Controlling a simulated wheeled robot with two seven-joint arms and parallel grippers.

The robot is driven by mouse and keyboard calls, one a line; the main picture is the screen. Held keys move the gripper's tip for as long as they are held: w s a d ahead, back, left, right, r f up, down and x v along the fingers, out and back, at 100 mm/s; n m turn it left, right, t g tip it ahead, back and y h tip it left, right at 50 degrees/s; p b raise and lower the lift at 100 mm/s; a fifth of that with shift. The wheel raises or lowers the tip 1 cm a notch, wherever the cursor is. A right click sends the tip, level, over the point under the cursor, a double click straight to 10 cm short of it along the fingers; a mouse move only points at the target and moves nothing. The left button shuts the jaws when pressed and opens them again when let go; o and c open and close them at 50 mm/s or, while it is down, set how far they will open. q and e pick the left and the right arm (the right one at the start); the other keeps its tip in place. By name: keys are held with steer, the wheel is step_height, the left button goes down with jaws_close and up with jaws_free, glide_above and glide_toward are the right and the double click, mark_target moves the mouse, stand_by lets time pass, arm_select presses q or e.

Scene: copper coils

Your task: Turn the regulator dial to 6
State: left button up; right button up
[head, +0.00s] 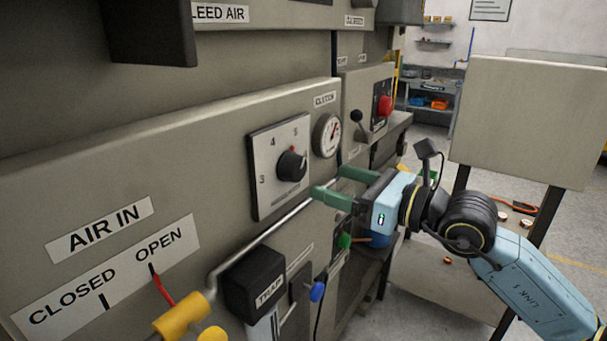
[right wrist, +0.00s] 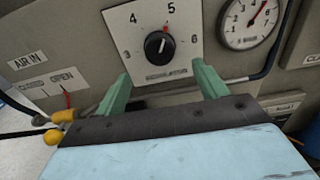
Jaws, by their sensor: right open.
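The regulator dial (head: 291,165) is a black round knob on a white square plate (head: 266,196) marked 3, 4, 5 and, in the right wrist view, 6. The knob (right wrist: 158,45) has a red mark at its top, near the 5. My right gripper (head: 335,185) is open, with green fingers. In the head view it is to the right of the knob and apart from it. In the right wrist view its fingers (right wrist: 160,82) stand below the plate, one towards each side, with nothing between them. My left gripper is not in view.
A pressure gauge (head: 327,135) sits right of the plate. A metal pipe (head: 262,238) runs below it to a yellow valve handle (head: 185,316). A black trap box (head: 254,283) juts out below. A red button (head: 385,105) and lever are farther right.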

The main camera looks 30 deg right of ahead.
mark_target(300, 172)
steer(key=p+x, duration=0.2)
steer(key=x, duration=0.5)
steer(key=shift+w, duration=0.2)
steer(key=c, duration=1)
steer(key=shift+o, duration=0.2)
